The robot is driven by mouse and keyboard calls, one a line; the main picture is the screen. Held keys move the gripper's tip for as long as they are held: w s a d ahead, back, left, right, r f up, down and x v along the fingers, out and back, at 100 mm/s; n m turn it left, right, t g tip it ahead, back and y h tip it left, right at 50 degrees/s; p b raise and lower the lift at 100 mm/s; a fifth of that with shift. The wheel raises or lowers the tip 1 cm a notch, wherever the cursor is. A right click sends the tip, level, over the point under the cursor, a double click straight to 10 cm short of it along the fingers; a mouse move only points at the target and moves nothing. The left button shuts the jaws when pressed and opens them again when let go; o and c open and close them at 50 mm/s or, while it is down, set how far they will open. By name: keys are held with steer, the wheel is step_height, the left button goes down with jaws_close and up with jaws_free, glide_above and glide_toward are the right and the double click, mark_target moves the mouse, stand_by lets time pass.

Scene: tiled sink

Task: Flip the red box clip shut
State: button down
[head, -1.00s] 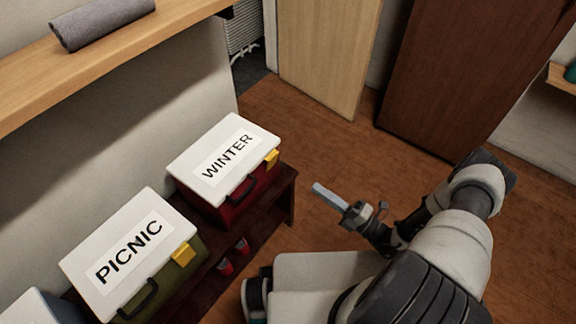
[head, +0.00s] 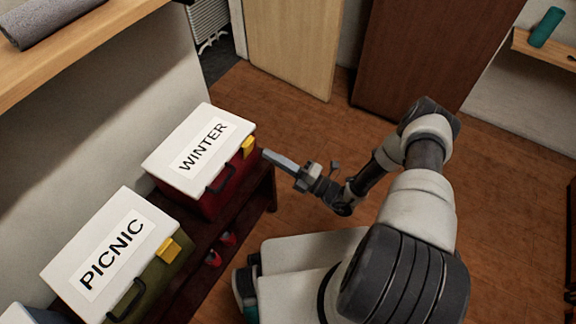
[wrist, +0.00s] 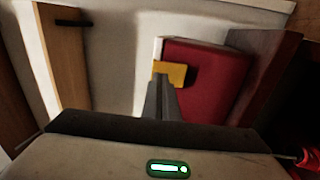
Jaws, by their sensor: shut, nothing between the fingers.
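The red box (head: 222,193) has a white lid labelled WINTER (head: 198,148) and sits on a dark wooden bench. Its yellow clip (head: 249,147) is at the right end of the front side, by the lid's edge. The clip also shows in the wrist view (wrist: 171,73), against the red box wall (wrist: 212,80), just beyond my fingertips. My gripper (head: 266,153) is shut and empty, its fingers pointing left at the clip. The fingers (wrist: 160,92) partly cover the clip in the wrist view, so I cannot tell whether they touch it.
A green box with a white PICNIC lid (head: 78,245) and yellow clip stands nearer on the same bench (head: 262,190). Small red items (head: 222,245) lie below the boxes. A shelf with a grey roll (head: 50,22) is above left. The floor to the right is open.

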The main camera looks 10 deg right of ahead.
mark_target(252, 144)
steer(key=shift+x, duration=1.9)
steer(key=shift+w+r, duration=0.1)
steer(key=shift+r, duration=0.2)
steer(key=shift+w+a+h+p, duration=0.1)
steer(key=shift+a+h+p, duration=0.15)
steer(key=shift+p, duration=0.2)
steer(key=r+p+v, duration=0.1)
steer(key=r+v, duration=0.1)
steer(key=v, duration=1.2)
steer(key=shift+d+r, duration=0.25)
steer(key=shift+r, duration=0.05)
